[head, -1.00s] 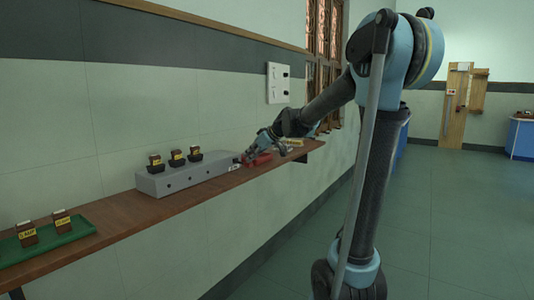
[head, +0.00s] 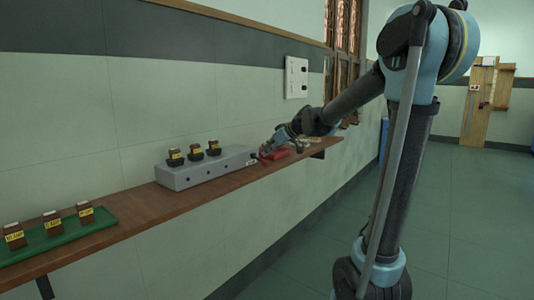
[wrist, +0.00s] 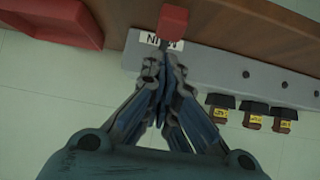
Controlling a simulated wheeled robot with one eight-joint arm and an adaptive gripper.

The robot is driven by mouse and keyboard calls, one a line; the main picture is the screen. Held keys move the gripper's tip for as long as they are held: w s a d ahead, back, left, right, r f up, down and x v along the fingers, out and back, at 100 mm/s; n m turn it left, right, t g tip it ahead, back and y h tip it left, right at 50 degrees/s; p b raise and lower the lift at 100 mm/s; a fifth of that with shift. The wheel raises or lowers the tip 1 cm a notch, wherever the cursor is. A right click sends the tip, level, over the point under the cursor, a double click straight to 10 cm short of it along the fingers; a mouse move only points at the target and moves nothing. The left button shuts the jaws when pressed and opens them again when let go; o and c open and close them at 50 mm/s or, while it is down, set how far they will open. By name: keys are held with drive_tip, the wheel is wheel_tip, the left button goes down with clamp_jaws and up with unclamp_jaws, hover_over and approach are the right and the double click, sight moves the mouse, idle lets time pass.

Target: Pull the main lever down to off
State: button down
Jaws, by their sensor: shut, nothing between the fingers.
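The grey box (head: 205,170) sits on the wall shelf. A white label (wrist: 160,42) is at its end, partly covered by the lever. The main lever's red handle (wrist: 173,20) shows at the top of the wrist view, with its dark stem running down toward my fingers. My gripper (wrist: 165,62) is shut and empty, its fingertips just below the handle by the stem. I cannot tell whether they touch it. In the head view my gripper (head: 265,152) is at the right end of the box, hiding most of the lever. Whether the lever is up or down is unclear.
Several dark fuse blocks stand in or by the box, including one (head: 196,152). A red tray (wrist: 45,18) lies on the brown shelf (head: 140,214) beside the box. A green tray (head: 62,243) holds labelled blocks at left. A white wall plate (head: 297,77) is above.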

drive_tip(key=shift+r, duration=0.1)
drive_tip(key=r, duration=0.4)
drive_tip(key=shift+s+d, duration=0.25)
drive_tip(key=shift+d, duration=0.15)
drive_tip(key=f+v, duration=0.1)
drive_tip(key=v, duration=0.8)
drive_tip(key=shift+s+d, duration=0.35)
drive_tip(key=shift+d, duration=0.3)
drive_tip(key=shift+r, duration=0.1)
